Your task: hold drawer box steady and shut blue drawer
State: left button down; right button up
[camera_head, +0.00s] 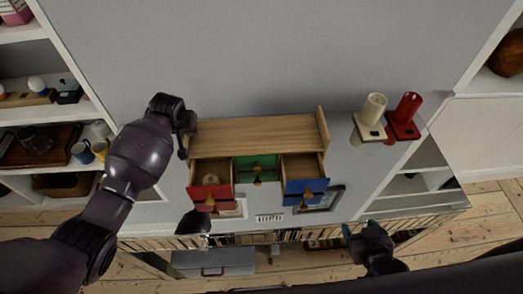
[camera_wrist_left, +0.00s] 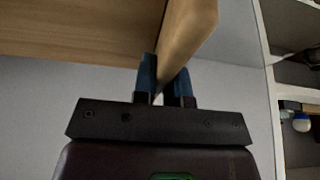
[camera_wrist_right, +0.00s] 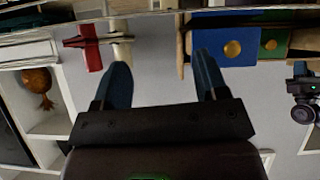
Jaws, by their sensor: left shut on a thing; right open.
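The wooden drawer box (camera_head: 255,133) stands on the grey top with its drawers facing me. The blue drawer (camera_head: 304,186) at its right is pulled out; its blue front with a round knob also shows in the right wrist view (camera_wrist_right: 225,50). The red drawer (camera_head: 210,190) at the left is pulled out too. The green drawer (camera_head: 256,170) in the middle sits further back. My left gripper (camera_wrist_left: 165,85) is shut on the box's side panel edge at the box's left end. My right gripper (camera_head: 366,229) is open and empty, in front of and right of the blue drawer.
A dark picture frame (camera_head: 327,199) lies near the blue drawer. Shelves with mugs (camera_head: 82,152) are at the left.

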jog(key=c, duration=0.4)
jog(key=shift+w+d+r, duration=0.1)
jog(key=shift+w+r, duration=0.15)
jog(key=shift+w, duration=0.1)
jog(key=c, duration=0.3)
jog(key=shift+w+r+n+t+y, duration=0.3)
jog(key=shift+w+r+n, duration=0.3)
jog(key=shift+w+r, duration=0.55)
jog(key=c, duration=0.5)
jog(key=w+a+r+n, duration=0.1)
jog(key=w+a+r+n+y, duration=0.1)
jog(key=r, duration=0.1)
jog(key=shift+w+r, duration=0.15)
jog(key=shift+w, duration=0.1)
grip_shut()
jog(key=s+a+r+n+g+y, duration=0.25)
jog(key=s+a+n+g, duration=0.3)
jog(key=n, duration=0.65)
jog(key=shift+n+g+y, duration=0.3)
jog(key=shift+g+y, duration=0.05)
jog(key=x, duration=1.1)
jog(key=shift+d, duration=0.15)
jog(key=shift+w+r, duration=0.15)
jog(key=shift+w, duration=1.05)
jog(key=shift+w+d, duration=0.1)
jog(key=shift+w, duration=0.6)
